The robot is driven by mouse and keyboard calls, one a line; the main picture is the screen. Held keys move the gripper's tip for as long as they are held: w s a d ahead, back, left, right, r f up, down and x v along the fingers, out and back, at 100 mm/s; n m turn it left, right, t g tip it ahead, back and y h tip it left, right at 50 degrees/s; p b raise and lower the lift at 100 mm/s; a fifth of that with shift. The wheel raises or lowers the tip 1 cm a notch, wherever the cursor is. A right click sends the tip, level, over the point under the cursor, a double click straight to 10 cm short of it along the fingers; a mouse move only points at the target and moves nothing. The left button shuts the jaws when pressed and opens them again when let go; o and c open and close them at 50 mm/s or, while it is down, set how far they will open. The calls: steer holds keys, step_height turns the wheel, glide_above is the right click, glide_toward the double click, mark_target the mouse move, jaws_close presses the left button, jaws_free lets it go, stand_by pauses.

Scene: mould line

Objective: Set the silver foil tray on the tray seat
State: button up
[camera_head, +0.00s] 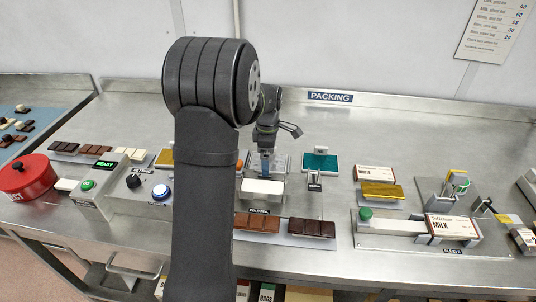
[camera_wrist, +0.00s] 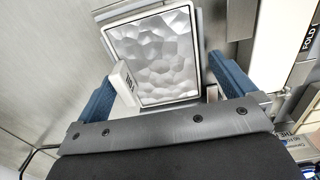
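The silver foil tray (camera_wrist: 155,55), a crinkled silver sheet in a pale rim, is directly ahead of my gripper (camera_wrist: 168,92) in the wrist view. My gripper is open, with one blue finger near each side of the tray. A small white label block (camera_wrist: 123,82) stands by the left finger; I cannot tell whether they touch. In the head view my gripper (camera_head: 266,165) is low over the bench, and my arm hides part of the area. I cannot surely tell which fixture is the tray seat.
A teal tray (camera_head: 320,162) lies just right of my gripper. A white block (camera_head: 262,187) and chocolate bars (camera_head: 257,222) lie in front. Farther right are a gold piece (camera_head: 382,191) and a milk box (camera_head: 452,227). A control box (camera_head: 145,184) and red pot (camera_head: 24,176) stand left.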

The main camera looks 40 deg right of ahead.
step_height(320, 180, up, 18)
steer(key=shift+f, duration=0.25)
stand_by(0.4)
step_height(320, 180, down, 18)
steer(key=shift+r, duration=0.35)
stand_by(0.5)
